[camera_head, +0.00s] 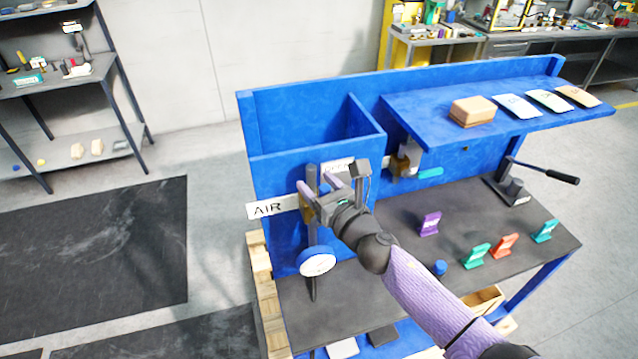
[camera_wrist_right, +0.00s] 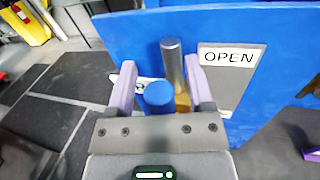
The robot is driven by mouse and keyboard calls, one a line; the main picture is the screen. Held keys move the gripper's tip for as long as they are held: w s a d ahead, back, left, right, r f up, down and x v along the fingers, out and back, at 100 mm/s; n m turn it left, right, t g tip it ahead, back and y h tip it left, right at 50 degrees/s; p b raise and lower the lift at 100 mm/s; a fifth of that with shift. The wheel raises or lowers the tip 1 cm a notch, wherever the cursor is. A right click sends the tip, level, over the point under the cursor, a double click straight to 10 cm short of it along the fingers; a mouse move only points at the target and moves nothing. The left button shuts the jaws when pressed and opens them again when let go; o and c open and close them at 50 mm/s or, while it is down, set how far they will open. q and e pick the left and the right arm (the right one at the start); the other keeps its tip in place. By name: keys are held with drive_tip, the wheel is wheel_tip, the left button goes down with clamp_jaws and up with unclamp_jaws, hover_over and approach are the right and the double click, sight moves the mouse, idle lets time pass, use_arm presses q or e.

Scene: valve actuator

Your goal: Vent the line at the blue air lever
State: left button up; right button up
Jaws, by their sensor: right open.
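The white AIR label (camera_head: 267,208) is on the front of the blue bench housing. The OPEN sign (camera_wrist_right: 228,57) is on the blue panel, right of the gripper in the wrist view. My right gripper (camera_head: 322,190) is at the valve beside the AIR label, its purple fingers apart. In the wrist view the open right gripper (camera_wrist_right: 160,62) has a blue rounded end (camera_wrist_right: 158,96), apparently the air lever, between its fingers, with a grey metal post (camera_wrist_right: 173,66) just behind it. Whether the fingers touch either is unclear.
A blue-rimmed gauge (camera_head: 317,262) hangs below the gripper. A brass valve with a teal handle (camera_head: 430,173) is to the right. Colored tags, including a purple one (camera_head: 430,223), stand on the dark worktop. A tan block (camera_head: 473,111) lies on the blue shelf (camera_head: 425,115).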

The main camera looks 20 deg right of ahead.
clamp_jaws()
idle(1.3)
